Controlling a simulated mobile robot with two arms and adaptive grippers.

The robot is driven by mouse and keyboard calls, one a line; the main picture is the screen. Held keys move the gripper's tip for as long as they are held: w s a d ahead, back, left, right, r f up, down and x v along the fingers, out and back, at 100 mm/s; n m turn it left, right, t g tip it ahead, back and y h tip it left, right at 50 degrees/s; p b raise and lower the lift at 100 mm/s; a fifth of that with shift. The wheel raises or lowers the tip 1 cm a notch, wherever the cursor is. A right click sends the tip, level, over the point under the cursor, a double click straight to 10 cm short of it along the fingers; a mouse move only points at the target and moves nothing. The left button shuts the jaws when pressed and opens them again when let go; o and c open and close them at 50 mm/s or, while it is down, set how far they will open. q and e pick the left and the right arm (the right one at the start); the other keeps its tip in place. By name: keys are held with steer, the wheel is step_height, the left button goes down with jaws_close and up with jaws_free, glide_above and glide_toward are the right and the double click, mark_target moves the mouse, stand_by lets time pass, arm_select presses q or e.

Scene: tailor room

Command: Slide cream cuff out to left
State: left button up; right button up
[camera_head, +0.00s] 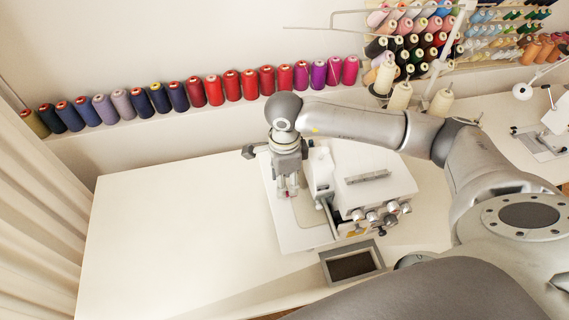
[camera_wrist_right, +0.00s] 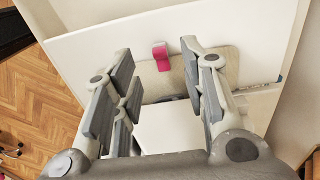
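My right gripper (camera_head: 287,190) points down over the left side of the white sewing machine (camera_head: 372,180). Its fingers hang just above the beige sewing bed (camera_head: 309,213), left of the machine's head. In the right wrist view the right gripper (camera_wrist_right: 157,62) has its two fingers spread wide with nothing gripped between them. Between and beyond the fingertips lies a beige flat area (camera_wrist_right: 143,78) with a small bright pink piece (camera_wrist_right: 161,58) at its edge. I cannot tell whether this beige area is the cream cuff or the machine bed. My left gripper is not in view.
The white table (camera_head: 170,220) is clear left of the machine. A dark framed panel (camera_head: 352,264) lies in front of the machine. A shelf of thread spools (camera_head: 213,90) runs along the wall behind, and a spool stand (camera_head: 400,97) stands at back right.

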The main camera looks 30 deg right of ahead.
mark_target(300, 191)
steer(key=shift+f+p, duration=0.35)
steer(key=shift+f, duration=1.65)
jaws_close()
